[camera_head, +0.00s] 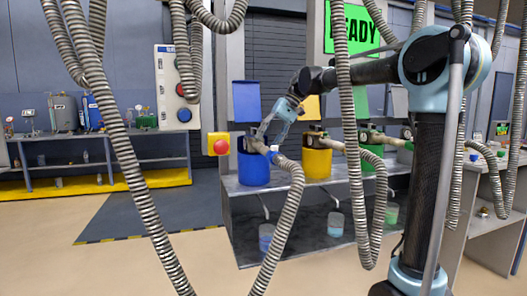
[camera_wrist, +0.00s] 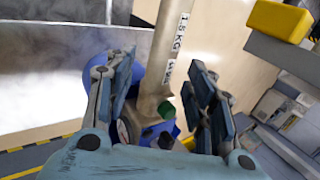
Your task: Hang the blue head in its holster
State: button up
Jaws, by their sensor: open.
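The blue head (camera_head: 257,146) is a beige metal nozzle with a hose, lying at the top of the blue holster (camera_head: 253,168) on the shelf unit. In the wrist view, the beige head body (camera_wrist: 164,60) carries a "1.5 KG" label and a small green part. My gripper (camera_head: 266,130) is at the blue holster's top, by the head. In the wrist view my gripper (camera_wrist: 160,95) has its fingers apart, one on each side of the head. Blue surfaces show behind it. I cannot tell how deeply the head is seated, or whether a finger touches it.
A yellow holster (camera_head: 317,162) with its own head and hose stands to the right, then a green one (camera_head: 372,160). A red button on a yellow box (camera_head: 219,146) is close on the left. Ribbed hoses (camera_head: 130,160) hang across the foreground. A green READY screen (camera_head: 355,28) is above.

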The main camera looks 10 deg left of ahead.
jog(key=shift+v, duration=2.8)
jog(key=s+d+f+m+t+h, duration=0.1)
jog(key=s+d+f+m+t, duration=0.1)
jog(key=s+d+f, duration=0.65)
jog(key=s+d+f+m+t+h, duration=0.15)
jog(key=d+f, duration=0.45)
jog(key=d, duration=0.7)
jog(key=s+d+f+m+t+h, duration=0.1)
jog(key=s+d+f, duration=0.6)
jog(key=f, duration=0.5)
jog(key=s+d+f+m+t+h, duration=0.1)
jog(key=s+d+f+h, duration=0.1)
jog(key=s+d+f, duration=0.6)
notch_tip(320, 180, down, 4)
jog(key=shift+d+f, duration=0.15)
jog(key=shift+d, duration=0.4)
jog(key=shift+s+m, duration=0.1)
jog(key=shift+m, duration=0.15)
